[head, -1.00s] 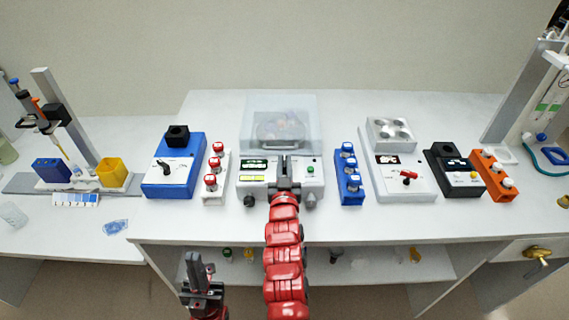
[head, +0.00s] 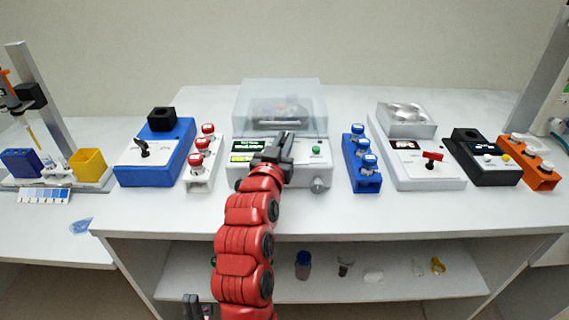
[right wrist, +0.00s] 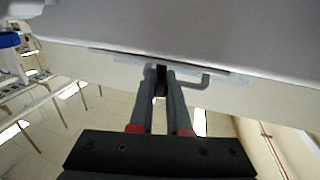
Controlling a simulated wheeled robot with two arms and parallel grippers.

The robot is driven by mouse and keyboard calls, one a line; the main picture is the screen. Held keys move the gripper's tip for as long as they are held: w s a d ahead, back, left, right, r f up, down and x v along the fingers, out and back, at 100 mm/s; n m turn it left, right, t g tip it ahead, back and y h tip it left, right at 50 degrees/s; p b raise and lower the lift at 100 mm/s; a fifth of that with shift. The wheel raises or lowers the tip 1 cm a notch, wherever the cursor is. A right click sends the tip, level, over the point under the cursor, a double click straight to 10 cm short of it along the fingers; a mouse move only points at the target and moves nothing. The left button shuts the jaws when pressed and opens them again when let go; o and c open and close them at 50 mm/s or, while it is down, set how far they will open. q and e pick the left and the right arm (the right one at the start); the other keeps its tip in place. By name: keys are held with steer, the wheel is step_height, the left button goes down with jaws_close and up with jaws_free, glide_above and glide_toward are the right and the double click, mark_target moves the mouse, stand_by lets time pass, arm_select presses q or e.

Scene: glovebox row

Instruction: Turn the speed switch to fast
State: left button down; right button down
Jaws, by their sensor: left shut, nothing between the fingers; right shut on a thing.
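The white bench device with the clear lid (head: 300,180) stands mid-bench. It has lit green displays and a green button (head: 316,149). My right gripper (head: 281,147) is at its panel, between the displays and the button, and covers the panel there. In the right wrist view its fingers (right wrist: 161,88) are shut on a small dark part (right wrist: 160,72). This may be the speed switch; its marking and setting are hidden. A grey hooked piece (right wrist: 205,80) shows beside the fingers. My left gripper (head: 197,307) is shut and empty at the bottom edge, below the bench front.
A blue device (head: 150,172) with a black lever stands left, beside a white rack (head: 203,180) of red-capped vials. A blue rack (head: 362,170) and a white device with a red lever (head: 432,157) stand right. The shelf below (head: 400,285) holds small items.

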steer(key=shift+a+f+m+g+h+b, duration=0.15)
steer(key=shift+m+g+h+b, duration=0.45)
steer(key=shift+b, duration=1.3)
steer(key=shift+d+f+m+g+h+b, duration=0.1)
steer(key=shift+m+h+b, duration=0.6)
steer(key=shift+h+b, duration=0.9)
steer(key=shift+r+m+g+b, duration=0.15)
steer(key=shift+m+g+b, duration=0.2)
steer(key=shift+b, duration=0.6)
steer(key=c, duration=0.9)
jaws_free()
steer(key=shift+s+a+r, duration=0.1)
steer(key=v, duration=0.5)
steer(key=p+v, duration=0.1)
steer(key=v, duration=1.1)
steer(key=shift+a+f, duration=0.1)
steer(key=shift+f, duration=0.15)
